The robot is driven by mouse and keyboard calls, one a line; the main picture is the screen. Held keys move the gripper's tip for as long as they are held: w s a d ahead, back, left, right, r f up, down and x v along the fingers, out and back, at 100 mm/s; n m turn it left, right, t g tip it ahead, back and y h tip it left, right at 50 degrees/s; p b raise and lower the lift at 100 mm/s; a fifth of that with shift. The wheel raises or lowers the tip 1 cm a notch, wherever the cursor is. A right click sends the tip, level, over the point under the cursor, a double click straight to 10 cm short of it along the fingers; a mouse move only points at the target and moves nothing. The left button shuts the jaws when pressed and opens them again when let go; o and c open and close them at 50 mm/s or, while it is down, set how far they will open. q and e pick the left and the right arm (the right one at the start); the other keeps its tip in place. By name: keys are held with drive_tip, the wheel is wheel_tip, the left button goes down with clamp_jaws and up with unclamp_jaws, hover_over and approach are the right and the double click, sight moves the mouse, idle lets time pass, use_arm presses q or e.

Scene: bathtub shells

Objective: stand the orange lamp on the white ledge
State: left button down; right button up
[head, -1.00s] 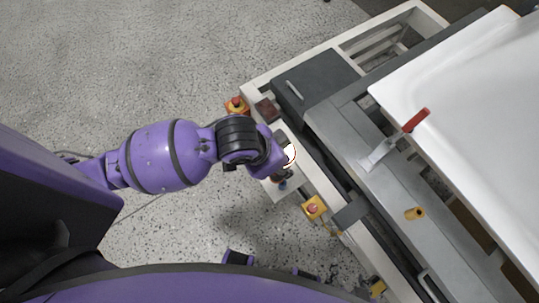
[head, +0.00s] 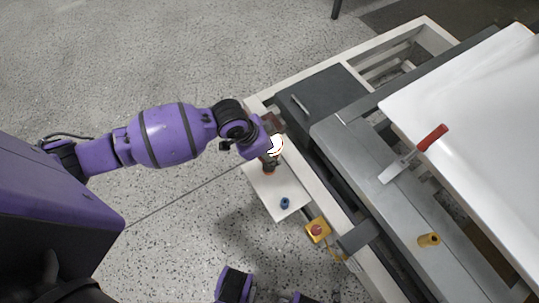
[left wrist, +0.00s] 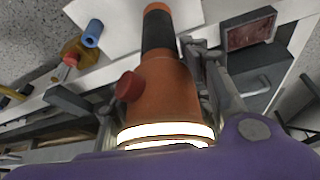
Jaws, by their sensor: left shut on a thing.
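The orange lamp (left wrist: 165,88) has a black band, a red knob and a glowing white ring at its near end. My left gripper (left wrist: 160,95) is shut on its body in the left wrist view. In the head view the lamp's bright end (head: 277,146) shows beside my left gripper (head: 268,152), which hides most of the lamp. The white ledge (head: 272,198) is a small plate on the near side of the bench. The lamp's far end overlaps the ledge in the left wrist view (left wrist: 115,28); I cannot tell whether they touch.
A blue cylinder (head: 285,203) stands on the ledge. A yellow box with a red button (head: 317,230) is beside it. On the bench lie a red-handled scraper (head: 415,153) and a yellow piece (head: 429,240). A white tub shell (head: 475,105) fills the right.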

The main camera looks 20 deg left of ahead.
use_arm(q)
drive_tip(key=shift+w+a+f, duration=0.15)
drive_tip(key=shift+w+f, duration=0.05)
drive_tip(key=shift+f, duration=0.1)
drive_tip(key=shift+w+a+f+b, duration=0.1)
drive_tip(key=shift+f+b, duration=0.1)
drive_tip(key=shift+f, duration=0.7)
drive_tip(key=shift+w+a+f+b, duration=0.1)
drive_tip(key=shift+f+b, duration=0.1)
drive_tip(key=shift+f, duration=0.7)
drive_tip(key=shift+f, duration=0.15)
drive_tip(key=c, duration=0.9)
unclamp_jaws()
drive_tip(key=shift+p+v, duration=1.15)
drive_tip(key=shift+v, duration=5)
